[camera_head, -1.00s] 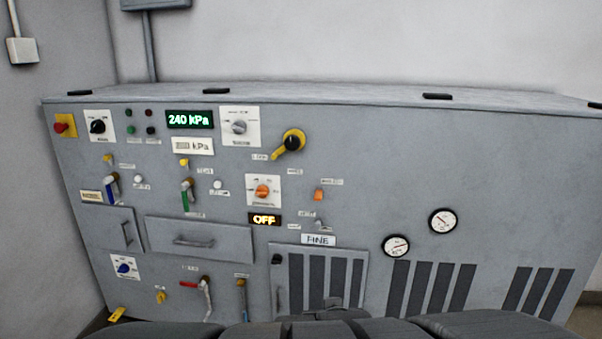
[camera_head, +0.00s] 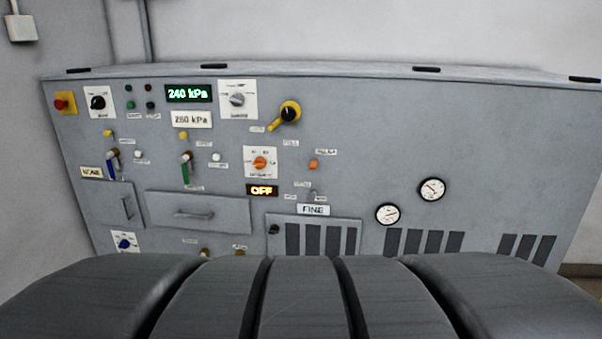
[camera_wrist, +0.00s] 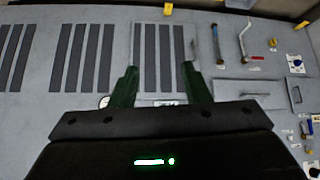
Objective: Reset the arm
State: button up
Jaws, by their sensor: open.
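My gripper (camera_wrist: 160,84) shows in the wrist view with its two dark green fingers spread apart and nothing between them. It faces the grey control panel (camera_wrist: 115,15), which appears upside down there. A vented door (camera_wrist: 165,60) lies beyond the fingers. In the head view my own dark arm fills the bottom and hides the panel's lower part; the gripper itself is not visible there. The grey panel (camera_head: 520,150) stands in front, with a green display (camera_head: 189,93) reading 240 kPa and a label (camera_head: 191,119) reading 260 kPa.
The panel carries a yellow-black rotary handle (camera_head: 288,112), an orange knob (camera_head: 260,162), an OFF display (camera_head: 262,190), two gauges (camera_head: 431,189) (camera_head: 388,214) and a drawer (camera_head: 212,207). In the wrist view, a red-tipped lever (camera_wrist: 243,38) sticks out at the upper right.

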jog(key=shift+s+f+g+b, duration=0.25)
jog(key=shift+s+f, duration=0.15)
jog(key=shift+f, duration=0.25)
jog(key=shift+s+f+g+b, duration=0.15)
jog(key=shift+s+f+b, duration=0.15)
jog(key=shift+f, duration=0.3)
jog(key=shift+r, duration=0.15)
